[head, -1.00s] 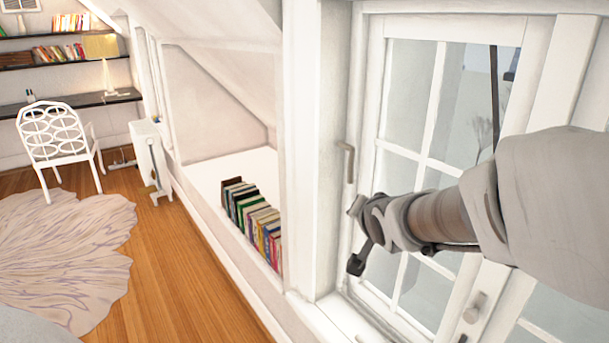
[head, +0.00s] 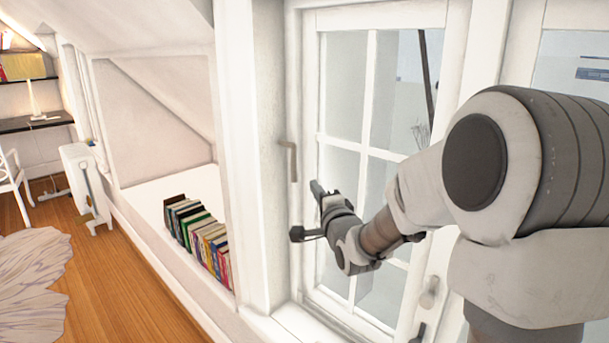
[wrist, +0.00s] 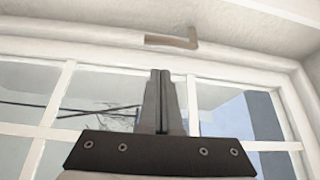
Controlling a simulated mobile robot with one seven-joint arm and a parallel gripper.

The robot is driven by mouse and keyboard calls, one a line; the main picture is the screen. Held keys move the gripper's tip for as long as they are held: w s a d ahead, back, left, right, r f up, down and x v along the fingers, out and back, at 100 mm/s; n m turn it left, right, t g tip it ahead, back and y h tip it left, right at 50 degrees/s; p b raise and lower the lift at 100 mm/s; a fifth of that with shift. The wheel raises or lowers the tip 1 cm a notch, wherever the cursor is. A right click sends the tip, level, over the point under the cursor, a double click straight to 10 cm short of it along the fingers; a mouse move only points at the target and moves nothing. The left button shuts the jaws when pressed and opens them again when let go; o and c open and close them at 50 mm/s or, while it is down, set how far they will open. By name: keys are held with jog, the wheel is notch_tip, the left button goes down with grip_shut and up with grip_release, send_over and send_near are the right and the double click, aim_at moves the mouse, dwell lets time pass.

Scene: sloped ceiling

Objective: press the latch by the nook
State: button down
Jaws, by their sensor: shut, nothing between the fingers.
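The latch (head: 291,160) by the nook is a small bent, tan-grey handle on the white window frame, just right of the book nook. It also shows in the wrist view (wrist: 172,42), near the top, beyond my fingertips. My gripper (head: 315,187) is shut and empty, a little right of and below the latch in the head view. In the wrist view my closed fingers (wrist: 161,76) point up toward the latch, with a visible gap between them and it. Touching is not seen.
The white paned window (head: 365,150) stands behind my arm. A second handle (head: 430,292) sits lower right on it. The nook ledge (head: 150,205) holds a row of books (head: 198,238). A radiator (head: 85,185), chair (head: 12,178) and rug (head: 35,275) are at left.

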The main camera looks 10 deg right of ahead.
jog(key=w, duration=0.6)
jog(key=w+a, duration=0.1)
jog(key=w, duration=0.3)
jog(key=shift+r, duration=0.2)
